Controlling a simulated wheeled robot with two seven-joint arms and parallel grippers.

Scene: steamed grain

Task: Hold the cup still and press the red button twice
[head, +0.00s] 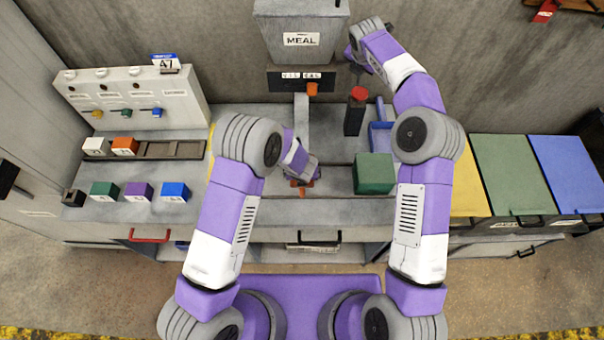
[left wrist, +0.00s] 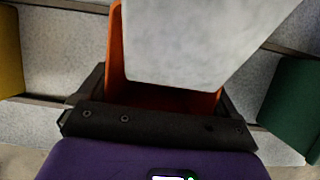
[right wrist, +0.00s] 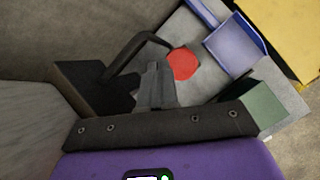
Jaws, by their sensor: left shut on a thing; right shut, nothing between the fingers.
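The orange cup (head: 302,187) stands below the meal dispenser, mostly hidden by my left arm in the head view. My left gripper (head: 300,178) is shut on it; in the left wrist view the cup's orange wall (left wrist: 115,55) shows between the fingers, and a grey surface covers much of its opening. The red button (head: 358,93) tops a dark post beside the dispenser. It also shows in the right wrist view (right wrist: 184,64), just beyond the fingertips. My right gripper (head: 356,68) is shut and empty, above the button; contact is not visible.
The meal dispenser (head: 302,40) has an orange spout (head: 312,88). A black bent bar (right wrist: 135,48) is close to my right fingers. A blue tray (head: 380,138) and green box (head: 374,173) stand right of the cup. Coloured blocks and a panel (head: 135,98) are at left.

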